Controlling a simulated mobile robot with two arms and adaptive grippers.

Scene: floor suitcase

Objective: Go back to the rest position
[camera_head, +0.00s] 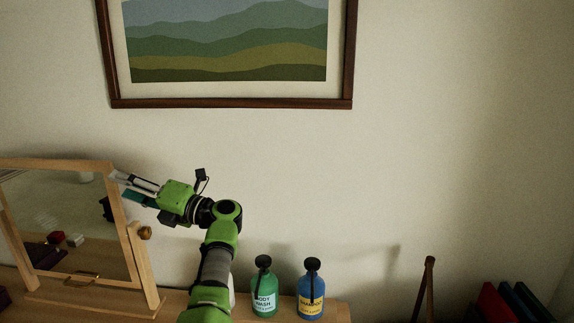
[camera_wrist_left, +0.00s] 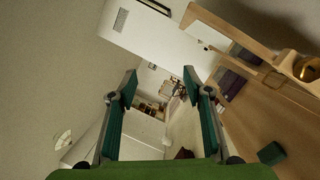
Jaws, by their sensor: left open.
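My left gripper (camera_head: 122,186) is raised above the wooden dresser top, in front of the upper right part of the tilting mirror (camera_head: 123,225). Its green arm comes up from the bottom of the head view and bends to the left. In the left wrist view its two green fingers (camera_wrist_left: 160,82) stand wide apart with nothing between them. My right gripper is not in view.
The mirror's wooden frame and brass knob (camera_head: 145,233) are close to my left arm. A green body wash bottle (camera_head: 264,297) and a blue bottle (camera_head: 311,300) stand right of the arm. A framed landscape picture (camera_head: 230,103) hangs above. Dark-coloured books or folders (camera_head: 497,303) show at lower right.

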